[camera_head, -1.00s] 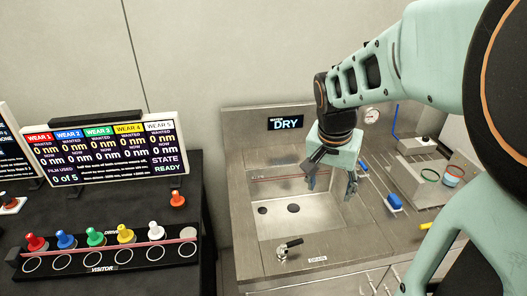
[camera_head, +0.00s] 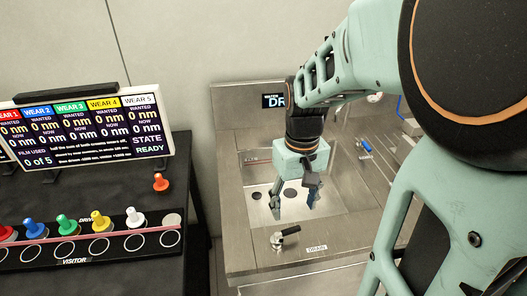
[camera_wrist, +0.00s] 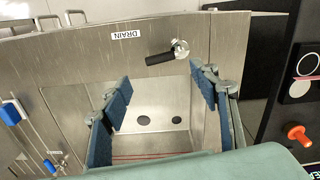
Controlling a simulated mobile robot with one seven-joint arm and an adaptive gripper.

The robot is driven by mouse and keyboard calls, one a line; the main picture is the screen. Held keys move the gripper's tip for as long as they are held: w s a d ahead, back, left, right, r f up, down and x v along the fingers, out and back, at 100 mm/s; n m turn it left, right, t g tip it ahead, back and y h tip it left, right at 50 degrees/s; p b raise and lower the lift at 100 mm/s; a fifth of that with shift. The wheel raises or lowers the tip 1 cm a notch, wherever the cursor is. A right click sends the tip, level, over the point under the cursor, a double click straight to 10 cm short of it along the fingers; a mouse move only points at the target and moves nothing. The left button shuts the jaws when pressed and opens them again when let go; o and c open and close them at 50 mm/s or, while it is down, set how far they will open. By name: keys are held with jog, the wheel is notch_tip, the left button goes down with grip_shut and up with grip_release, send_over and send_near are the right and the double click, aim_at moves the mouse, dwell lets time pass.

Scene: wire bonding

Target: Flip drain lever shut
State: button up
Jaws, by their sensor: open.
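The drain lever (camera_head: 284,237) is a small metal valve with a black handle on the front ledge of the steel sink. Beside it is a label (camera_head: 317,248) reading DRAIN. In the head view its handle points right and slightly up. The wrist view shows the lever (camera_wrist: 166,55) near the top centre, its handle pointing left from the metal hub. My gripper (camera_head: 294,203) is open and empty above the sink basin, behind the lever and apart from it. In the wrist view the fingers of my gripper (camera_wrist: 163,95) stand wide apart over the basin.
The sink basin (camera_head: 330,196) has two dark holes in its floor. A black table (camera_head: 105,190) at left carries coloured pegs and a WEAR screen (camera_head: 85,128). A blue-handled tool (camera_head: 365,146) lies right of the basin.

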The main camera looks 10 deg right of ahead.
aim_at(292, 232)
notch_tip(292, 232, down, 9)
jog(key=b, duration=0.6)
jog(key=shift+r, duration=0.2)
jog(key=c, duration=1.2)
jog(key=shift+o, duration=0.2)
jog(key=shift+s+r+m+p, duration=0.15)
jog(key=shift+s+m+p, duration=0.15)
jog(key=shift+m, duration=0.8)
jog(key=o, duration=1.2)
jog(key=shift+c, duration=0.2)
